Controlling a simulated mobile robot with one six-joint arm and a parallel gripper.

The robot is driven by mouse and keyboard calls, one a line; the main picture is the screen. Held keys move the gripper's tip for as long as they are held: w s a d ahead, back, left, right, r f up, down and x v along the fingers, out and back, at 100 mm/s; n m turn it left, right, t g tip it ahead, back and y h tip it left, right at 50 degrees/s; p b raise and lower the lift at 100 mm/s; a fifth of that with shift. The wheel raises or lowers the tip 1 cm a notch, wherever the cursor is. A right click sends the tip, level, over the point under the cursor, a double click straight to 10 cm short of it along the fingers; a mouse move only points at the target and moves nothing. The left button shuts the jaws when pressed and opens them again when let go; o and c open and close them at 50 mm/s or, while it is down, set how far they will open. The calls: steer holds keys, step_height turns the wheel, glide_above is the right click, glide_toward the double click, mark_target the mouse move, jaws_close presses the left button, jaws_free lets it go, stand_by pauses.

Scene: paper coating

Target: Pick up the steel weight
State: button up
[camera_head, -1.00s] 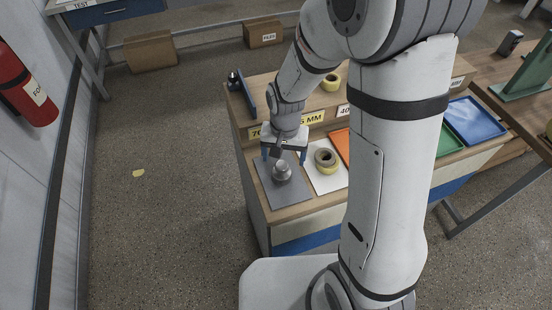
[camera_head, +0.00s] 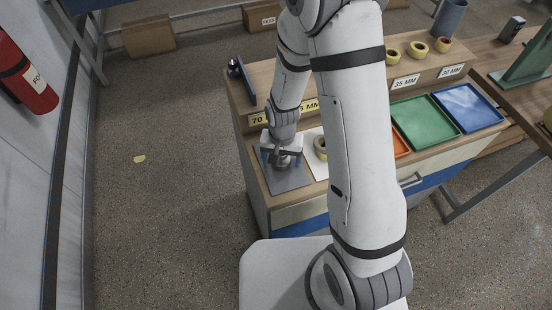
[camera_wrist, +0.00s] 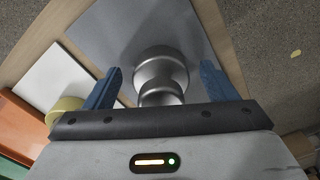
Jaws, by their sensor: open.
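The steel weight (camera_wrist: 160,72) is a grey metal cylinder with a narrower neck and knob. It stands upright on a grey plate (camera_head: 288,181) at the left end of the wooden bench. In the head view my gripper (camera_head: 281,157) is right above the weight and hides most of it. In the wrist view my gripper (camera_wrist: 160,88) is open, its two blue fingers on either side of the weight. Gaps show between each finger and the weight, and the knob is nearest the gripper body.
A white sheet (camera_wrist: 62,80) with a tape roll (camera_wrist: 65,109) lies beside the plate. Orange, green (camera_head: 428,121) and blue (camera_head: 466,107) trays lie further right. A raised shelf with size labels (camera_head: 405,82) and tape rolls runs behind.

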steer(key=c, duration=1.7)
